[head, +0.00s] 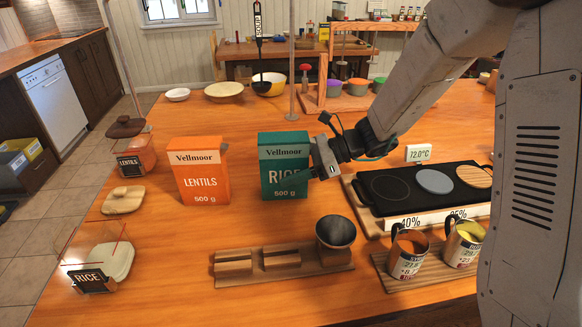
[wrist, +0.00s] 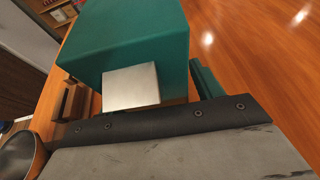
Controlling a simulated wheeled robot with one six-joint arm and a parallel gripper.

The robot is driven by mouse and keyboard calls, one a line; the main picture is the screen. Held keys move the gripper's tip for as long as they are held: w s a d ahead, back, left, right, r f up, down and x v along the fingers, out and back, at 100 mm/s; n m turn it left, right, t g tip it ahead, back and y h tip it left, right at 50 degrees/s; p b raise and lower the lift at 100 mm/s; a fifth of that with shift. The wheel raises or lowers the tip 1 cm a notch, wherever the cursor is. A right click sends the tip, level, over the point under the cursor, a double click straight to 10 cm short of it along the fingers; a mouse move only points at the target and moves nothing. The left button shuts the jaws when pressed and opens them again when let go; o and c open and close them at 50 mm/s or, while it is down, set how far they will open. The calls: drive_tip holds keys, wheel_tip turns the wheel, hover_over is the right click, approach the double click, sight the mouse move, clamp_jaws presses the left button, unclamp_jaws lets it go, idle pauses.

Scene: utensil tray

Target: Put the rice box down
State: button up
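The far finger is hidden. I cannot tell whether the box's base touches the wooden table (head: 170,255) or hangs just above it.
A clear container labelled RICE (head: 92,278) stands front left, and one labelled LENTILS (head: 133,160) behind it. A wooden rack with a dark cup (head: 336,232) lies in front. A dark hob (head: 400,190) and labelled cans (head: 409,256) are right. Bowls stand behind.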

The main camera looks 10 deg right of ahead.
drive_tip(key=v, duration=0.7)
drive_tip(key=shift+w+d+r, duration=0.2)
drive_tip(key=shift+d+r, duration=0.1)
drive_tip(key=shift+r, duration=0.1)
drive_tip(key=s+d+r+n+h, duration=0.2)
drive_tip(key=s+n, duration=0.4)
drive_tip(key=s, duration=0.3)
drive_tip(key=s+d+r+n+h, duration=0.3)
drive_tip(key=s+d+n+h, duration=0.2)
drive_tip(key=s, duration=0.5)
drive_tip(key=s+d+r+n+h, duration=0.2)
drive_tip(key=s+n+h, duration=0.4)
drive_tip(key=s, duration=0.3)
drive_tip(key=shift+s+d+r+n, duration=0.2)
drive_tip(key=shift+s+d+n, duration=0.05)
drive_tip(key=shift+d+n, duration=0.65)
